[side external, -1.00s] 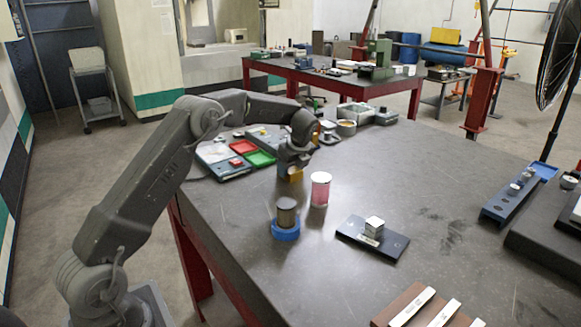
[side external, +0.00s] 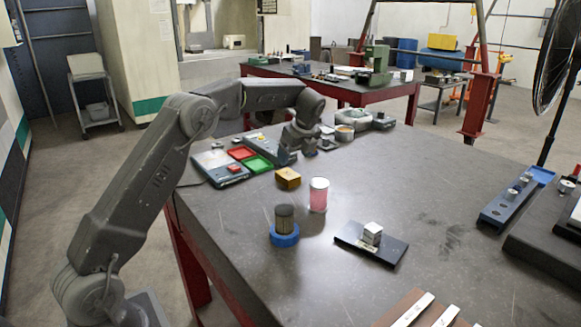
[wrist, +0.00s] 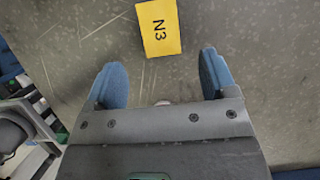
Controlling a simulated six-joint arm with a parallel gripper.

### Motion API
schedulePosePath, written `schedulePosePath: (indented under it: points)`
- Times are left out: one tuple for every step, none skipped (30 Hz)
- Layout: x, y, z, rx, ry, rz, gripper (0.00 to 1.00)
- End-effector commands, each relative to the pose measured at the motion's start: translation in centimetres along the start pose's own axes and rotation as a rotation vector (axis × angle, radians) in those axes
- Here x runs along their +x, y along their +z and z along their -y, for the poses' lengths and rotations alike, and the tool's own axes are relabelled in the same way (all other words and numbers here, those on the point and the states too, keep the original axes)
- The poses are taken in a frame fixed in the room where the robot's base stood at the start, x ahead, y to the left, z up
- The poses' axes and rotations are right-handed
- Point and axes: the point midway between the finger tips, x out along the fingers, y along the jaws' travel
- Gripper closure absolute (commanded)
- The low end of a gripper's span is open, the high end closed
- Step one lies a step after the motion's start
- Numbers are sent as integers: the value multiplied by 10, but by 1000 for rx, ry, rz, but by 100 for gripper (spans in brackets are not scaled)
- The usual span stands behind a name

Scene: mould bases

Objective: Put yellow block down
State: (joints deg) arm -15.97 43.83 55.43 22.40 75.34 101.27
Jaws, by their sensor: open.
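The yellow block (side external: 288,178) rests on the dark tabletop, left of the pink-and-white cylinder. In the wrist view the yellow block (wrist: 159,28) shows its top face marked "N3", just beyond the fingertips. My gripper (wrist: 163,75) is open with its two blue fingers apart and nothing between them. In the side view my gripper (side external: 287,157) is behind the block, apart from it, near the green tray.
A pink-and-white cylinder (side external: 318,196) stands close to the block. A dark cylinder sits in a blue ring (side external: 285,236) nearer the front. Red (side external: 241,152) and green (side external: 259,164) trays lie behind.

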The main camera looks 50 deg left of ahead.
Motion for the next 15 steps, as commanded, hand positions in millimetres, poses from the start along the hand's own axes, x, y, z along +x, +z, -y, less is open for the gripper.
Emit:
schedulePosePath:
  points:
    - [-10,0,0,0,-2,0,22]
    - [-15,0,0,0,-3,0,22]
    - [-21,0,0,-1,-2,0,22]
    - [-25,0,0,-1,-1,0,22]
    - [-29,0,0,-1,-2,0,22]
    - [-33,0,0,-1,-1,0,22]
    - [-35,0,0,-1,-1,0,22]
    - [-37,0,0,-1,-1,-1,22]
    - [-40,0,0,-4,-2,-1,22]
    - [-44,-1,-1,-9,-5,-3,22]
    - [-47,-2,-3,-19,-9,-5,22]
    - [-54,-4,-6,-41,-18,-9,22]
    - [-61,-6,-10,-64,-26,-14,22]
    - [-69,-8,-14,-92,-37,-20,22]
    - [-80,-13,-22,-140,-54,-31,22]
